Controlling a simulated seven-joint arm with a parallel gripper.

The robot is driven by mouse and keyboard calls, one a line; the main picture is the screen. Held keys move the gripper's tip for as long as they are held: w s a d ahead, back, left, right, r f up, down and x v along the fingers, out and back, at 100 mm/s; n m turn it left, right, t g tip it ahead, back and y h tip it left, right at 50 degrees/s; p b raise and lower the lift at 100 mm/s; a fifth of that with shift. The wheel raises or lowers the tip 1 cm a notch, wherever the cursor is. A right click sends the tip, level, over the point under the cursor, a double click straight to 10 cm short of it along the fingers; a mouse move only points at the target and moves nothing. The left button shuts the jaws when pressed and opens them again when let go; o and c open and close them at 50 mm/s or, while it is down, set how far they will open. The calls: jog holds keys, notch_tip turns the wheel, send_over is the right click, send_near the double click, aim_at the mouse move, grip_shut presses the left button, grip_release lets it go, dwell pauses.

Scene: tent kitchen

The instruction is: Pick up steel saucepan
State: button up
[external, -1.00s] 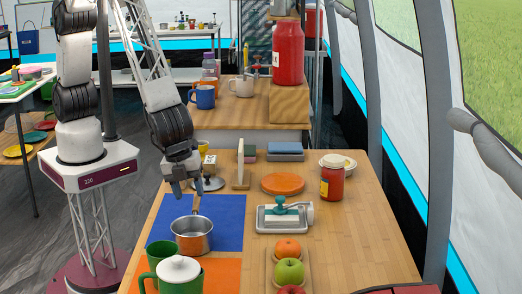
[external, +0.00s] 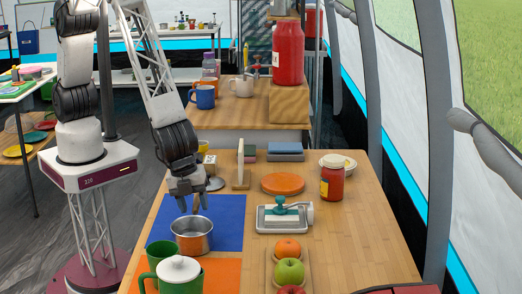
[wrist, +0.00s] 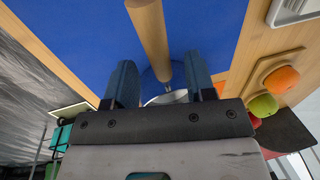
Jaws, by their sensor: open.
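The steel saucepan (external: 192,242) stands upright on the blue mat (external: 230,222) on the wooden table. Its wooden handle (wrist: 150,40) points away from the external camera and is mostly hidden there behind my gripper (external: 192,206). My gripper is open, fingers down, over the handle side of the pan. Contact with the handle cannot be told. Only a sliver of the pan's metal body shows there, behind the gripper body.
A metal tray (external: 270,224), fruit on a board (external: 288,258) and a red jar (external: 332,180) are to the right.

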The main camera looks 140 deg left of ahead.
jog(key=shift+w+a+f, duration=0.15)
jog(key=shift+f, duration=0.7)
jog(key=shift+w+a+f, duration=0.15)
jog(key=shift+f, duration=0.7)
jog(key=shift+c, duration=0.3)
grip_shut()
